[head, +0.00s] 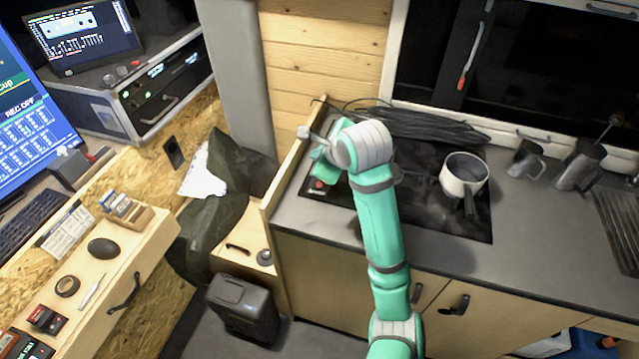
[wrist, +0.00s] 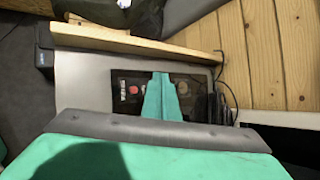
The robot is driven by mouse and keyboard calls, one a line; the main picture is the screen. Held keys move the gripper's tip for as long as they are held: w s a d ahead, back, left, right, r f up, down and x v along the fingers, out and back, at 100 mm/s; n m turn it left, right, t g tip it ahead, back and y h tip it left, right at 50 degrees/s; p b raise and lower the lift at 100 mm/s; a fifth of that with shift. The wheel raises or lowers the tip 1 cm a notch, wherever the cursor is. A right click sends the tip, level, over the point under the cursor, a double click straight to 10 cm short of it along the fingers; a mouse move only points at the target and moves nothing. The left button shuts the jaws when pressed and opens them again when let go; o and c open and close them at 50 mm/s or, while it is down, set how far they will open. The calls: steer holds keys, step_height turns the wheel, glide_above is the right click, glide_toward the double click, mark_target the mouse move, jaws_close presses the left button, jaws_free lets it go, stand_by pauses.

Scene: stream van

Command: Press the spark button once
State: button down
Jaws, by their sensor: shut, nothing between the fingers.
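The spark button (head: 319,184) is a small red round button on the front left corner of the black hob, with a white label just below it. In the wrist view, the red button (wrist: 133,90) shows left of my fingers, apart from them in the picture. My gripper (head: 318,153) is shut and empty, over the left part of the hob, farther back than the button. Its teal fingers also show in the wrist view (wrist: 160,78), pointing at the hob. A second reddish round spot (wrist: 183,88) shows right of the fingers. The height of the fingertips above the hob is hard to tell.
A wooden partition (head: 288,163) edges the counter left of the hob. A pot (head: 464,175) stands on the hob's right side. Jugs (head: 579,165) stand farther right. The counter's front strip is clear.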

glide_above(319, 185)
steer(key=f, duration=0.6)
steer(key=shift+s+d+f, duration=0.1)
steer(key=shift+s+d, duration=0.2)
steer(key=shift+s, duration=0.1)
steer(key=shift+f, duration=0.75)
steer(key=shift+w, duration=0.1)
stand_by(0.9)
steer(key=shift+a+f, duration=0.1)
steer(key=shift+f, duration=0.25)
